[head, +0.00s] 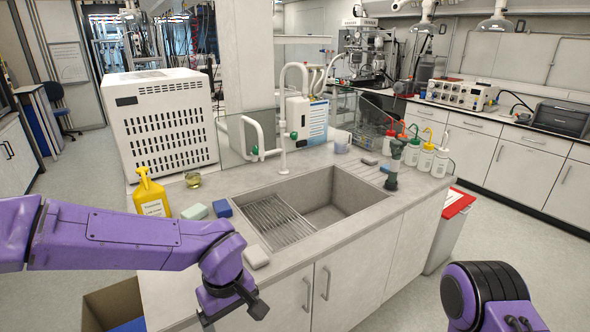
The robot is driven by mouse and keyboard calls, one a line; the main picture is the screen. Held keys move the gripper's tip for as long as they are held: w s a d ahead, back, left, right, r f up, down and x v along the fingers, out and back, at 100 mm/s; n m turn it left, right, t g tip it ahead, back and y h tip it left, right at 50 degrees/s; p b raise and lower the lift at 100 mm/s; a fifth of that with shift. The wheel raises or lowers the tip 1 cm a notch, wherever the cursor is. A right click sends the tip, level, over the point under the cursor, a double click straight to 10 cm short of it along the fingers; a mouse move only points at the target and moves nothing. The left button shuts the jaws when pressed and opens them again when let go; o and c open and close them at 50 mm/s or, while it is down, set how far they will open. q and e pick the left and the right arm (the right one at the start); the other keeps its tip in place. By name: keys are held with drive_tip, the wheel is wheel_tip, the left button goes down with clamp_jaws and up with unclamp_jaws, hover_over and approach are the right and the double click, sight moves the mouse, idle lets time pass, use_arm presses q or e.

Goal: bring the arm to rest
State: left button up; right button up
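My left arm comes in from the left in front of the sink counter. Its dark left gripper (240,300) hangs at the counter's front edge, over the cabinet front. I see nothing held in it, but its fingers are too dark and small to tell open from shut. My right arm (490,297) shows at the lower right, over the floor. Only small dark parts at its end show at the bottom edge, so the state of the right gripper cannot be told.
The counter holds a sink (335,212), a yellow bottle (151,195), a sponge-like blue block (222,208), a pale block (256,257) and several wash bottles (425,158). A white vented box (165,125) stands behind. An open carton (112,303) and a red-lidded bin (452,225) flank the counter.

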use_arm(q)
drive_tip(key=w+a+f+n+t+y+b, duration=0.2)
drive_tip(key=a+f+n+t+y, duration=0.3)
drive_tip(key=a+f, duration=0.8)
drive_tip(key=s+a+f+m+h+b, duration=0.1)
drive_tip(key=s+a+f+m, duration=0.1)
drive_tip(key=s+f, duration=0.7)
drive_tip(key=s+a+f+m+g+b, duration=0.1)
drive_tip(key=s+a+f+m+b, duration=0.1)
drive_tip(key=s+f, duration=0.8)
drive_tip(key=s+a+m, duration=0.1)
drive_tip(key=s+m, duration=0.1)
drive_tip(key=s, duration=0.1)
drive_tip(key=shift+s+f+g+h, duration=0.2)
drive_tip(key=shift+s+g+h, duration=0.1)
drive_tip(key=shift+h, duration=0.1)
